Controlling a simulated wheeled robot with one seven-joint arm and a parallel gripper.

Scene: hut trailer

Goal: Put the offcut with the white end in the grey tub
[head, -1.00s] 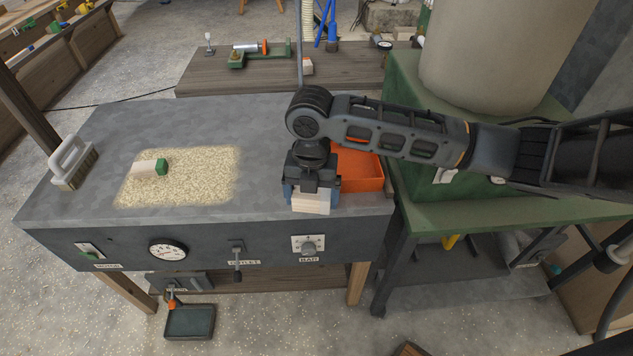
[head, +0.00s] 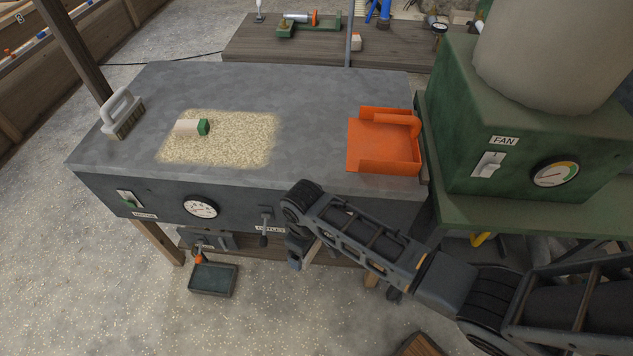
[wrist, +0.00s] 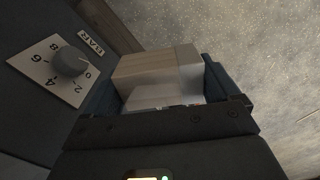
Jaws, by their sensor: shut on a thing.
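My gripper (head: 300,254) is shut on a pale wooden block (wrist: 155,72), the offcut, in front of the bench's front face. In the wrist view the block sits between the blue finger pads, and its right end looks white. In the head view the arm mostly hides it. A shallow dark grey-green tray (head: 212,281) stands low in front of the bench, left of my gripper; it is the only tub-like thing of greyish colour I see. Another offcut (head: 190,127), with a green end, lies on the sawdust patch on the bench.
The grey bench (head: 300,90) carries a brush (head: 122,113) and an orange dustpan (head: 385,142). A lever (head: 265,225) and gauge (head: 202,207) sit on its front. In the wrist view a knob (wrist: 69,61) is close left of my gripper. A green machine (head: 520,150) stands right.

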